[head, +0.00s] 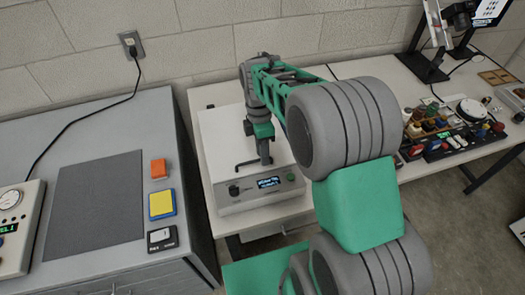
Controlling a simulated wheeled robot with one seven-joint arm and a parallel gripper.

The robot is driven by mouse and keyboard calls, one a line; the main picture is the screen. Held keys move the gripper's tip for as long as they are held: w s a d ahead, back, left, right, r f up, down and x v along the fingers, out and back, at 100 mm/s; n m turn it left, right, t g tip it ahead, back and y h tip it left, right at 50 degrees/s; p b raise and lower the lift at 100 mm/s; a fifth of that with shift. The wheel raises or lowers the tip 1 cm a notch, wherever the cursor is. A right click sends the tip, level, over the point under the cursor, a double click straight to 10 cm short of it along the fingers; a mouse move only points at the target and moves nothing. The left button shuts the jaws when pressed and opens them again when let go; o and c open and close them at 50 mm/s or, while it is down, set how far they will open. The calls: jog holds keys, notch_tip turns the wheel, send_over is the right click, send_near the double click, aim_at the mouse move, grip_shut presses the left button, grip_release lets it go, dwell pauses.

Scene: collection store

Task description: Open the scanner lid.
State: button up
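The scanner is a white box (226,185) on the white table, with a small lit display, a dark knob and a green button on its front panel (268,183). Its pale lid (218,138) appears to lie flat on top. A dark bar-shaped handle (246,163) shows near the lid's front edge. My gripper (265,160) points down at this handle, close to or touching it. My arm hides the right and back parts of the lid. The fingers are too small to tell whether they are open or shut, or whether they grip the handle.
Coloured items and a monitor stand (428,65) are at the right. A block wall stands behind.

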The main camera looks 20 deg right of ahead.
jog(key=shift+c, duration=0.3)
grip_shut()
dwell(1.1)
